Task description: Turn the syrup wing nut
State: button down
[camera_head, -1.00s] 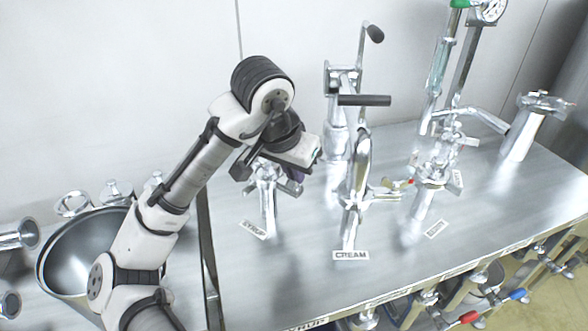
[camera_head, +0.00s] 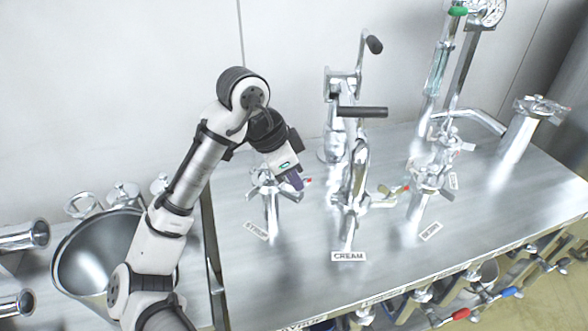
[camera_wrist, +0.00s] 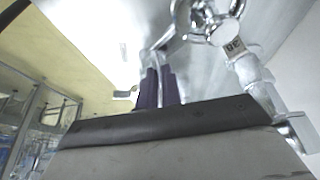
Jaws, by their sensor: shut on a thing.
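The syrup fitting (camera_head: 270,215) is a shiny metal post on the steel table, behind a small SYRUP label (camera_head: 256,231). The fingers and gripper body hide most of the nut.
The cream fitting (camera_head: 352,190), with a tall black-handled lever, stands close to the right behind a CREAM label (camera_head: 348,257). Another metal fitting (camera_head: 425,195) stands farther right. A large steel bowl (camera_head: 75,265) sits at the left. The front strip of the table is clear.

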jog(key=m+g+p, duration=0.1)
jog(key=m, duration=0.1)
jog(key=m+g+p, duration=0.1)
jog(key=m+p, duration=0.1)
jog(key=m, duration=0.1)
jog(key=shift+w+r+m, duration=0.2)
jog(key=shift+m, duration=0.1)
jog(key=m+g+p, duration=0.1)
jog(key=m, duration=0.1)
jog(key=m+p, duration=0.1)
jog(key=m, duration=0.1)
jog(key=shift+w+f+m+g+y+p, duration=0.1)
jog(key=shift+m+g+y+p, duration=0.25)
jog(key=shift+m+g+y, duration=0.05)
jog(key=c, duration=1.6)
grip_release()
jog(key=shift+f, duration=0.1)
jog(key=b+v, duration=0.1)
jog(key=v, duration=1.2)
jog(key=shift+w+a+r, duration=0.15)
jog(key=shift+r, duration=0.2)
